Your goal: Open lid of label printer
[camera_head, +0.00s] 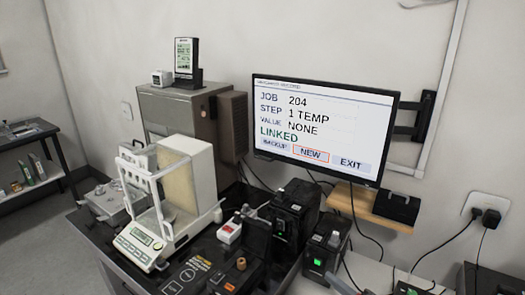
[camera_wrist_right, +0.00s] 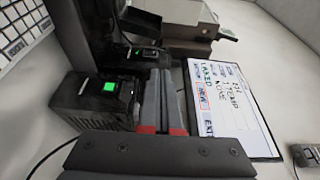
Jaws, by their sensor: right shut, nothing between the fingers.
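Two black boxes with green lights stand below the monitor in the head view: a taller one at the back (camera_head: 297,208) and a smaller one in front (camera_head: 322,252). I cannot tell for sure which is the label printer, and no raised lid is evident on either. Both boxes show in the right wrist view, one near (camera_wrist_right: 95,105) and one farther (camera_wrist_right: 142,54). My right gripper (camera_wrist_right: 165,85) is shut and empty; its grey fingers with red bases appear beside the near box. Contact cannot be told. I cannot make out the left gripper.
The monitor (camera_head: 322,125) hangs on the wall behind the boxes. A balance with a clear draft shield (camera_head: 180,185) stands left of them. A wooden shelf (camera_head: 365,207) carries a small black box. Cables run along the wall and table at right.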

